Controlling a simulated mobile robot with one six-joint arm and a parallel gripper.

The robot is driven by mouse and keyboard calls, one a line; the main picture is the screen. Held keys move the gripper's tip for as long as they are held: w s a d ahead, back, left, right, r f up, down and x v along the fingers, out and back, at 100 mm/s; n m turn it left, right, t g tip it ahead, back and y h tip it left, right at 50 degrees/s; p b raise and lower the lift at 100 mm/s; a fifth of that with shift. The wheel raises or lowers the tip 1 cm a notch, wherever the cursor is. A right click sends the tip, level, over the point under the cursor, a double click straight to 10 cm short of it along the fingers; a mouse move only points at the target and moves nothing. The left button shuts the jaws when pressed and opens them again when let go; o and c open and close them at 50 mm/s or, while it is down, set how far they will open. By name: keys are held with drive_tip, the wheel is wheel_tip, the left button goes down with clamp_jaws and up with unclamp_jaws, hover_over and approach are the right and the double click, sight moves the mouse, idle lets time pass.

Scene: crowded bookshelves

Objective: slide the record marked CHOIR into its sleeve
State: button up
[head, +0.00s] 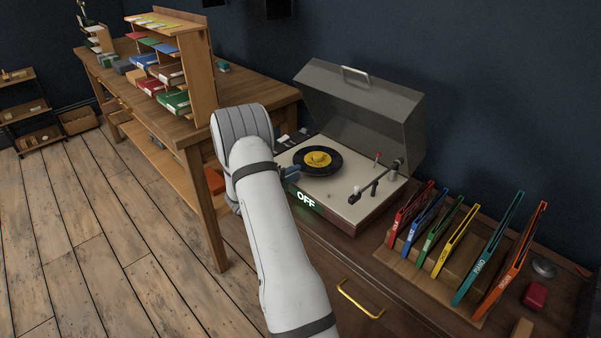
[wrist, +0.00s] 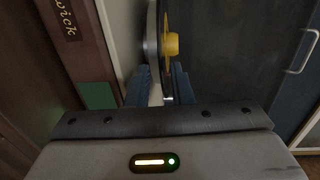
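A black record with a yellow label (head: 318,160) lies flat on the turntable; its lettering is too small to read. It shows edge-on in the wrist view, with its yellow centre (wrist: 171,44). My gripper (head: 291,172) is at the record's left edge. In the wrist view its two blue fingers (wrist: 163,88) stand apart on either side of the record's rim, with gaps showing; it looks open. The sleeves stand in a wooden rack: a yellow one (head: 456,240) near the middle, its lettering unreadable, beside green, blue and red ones. I cannot read CHOIR anywhere.
The record player (head: 340,208) shows a green OFF; its lid (head: 370,105) is raised behind. The tonearm (head: 376,181) is right of the record. Teal PIANO (head: 487,250) and orange ORGAN (head: 512,258) sleeves stand at the rack's right. A wooden table (head: 262,92) with books is at left.

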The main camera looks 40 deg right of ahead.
drive_tip(key=shift+d, duration=0.95)
drive_tip(key=shift+f, duration=0.1)
clamp_jaws()
drive_tip(key=shift+r, duration=0.2)
drive_tip(key=shift+d+r+p, duration=0.1)
drive_tip(key=shift+r+p, duration=0.2)
drive_tip(key=shift+p, duration=0.15)
idle(0.3)
drive_tip(key=shift+r+p, duration=0.4)
drive_tip(key=shift+r, duration=0.2)
drive_tip(key=shift+r+p, duration=0.35)
drive_tip(key=shift+p, duration=0.1)
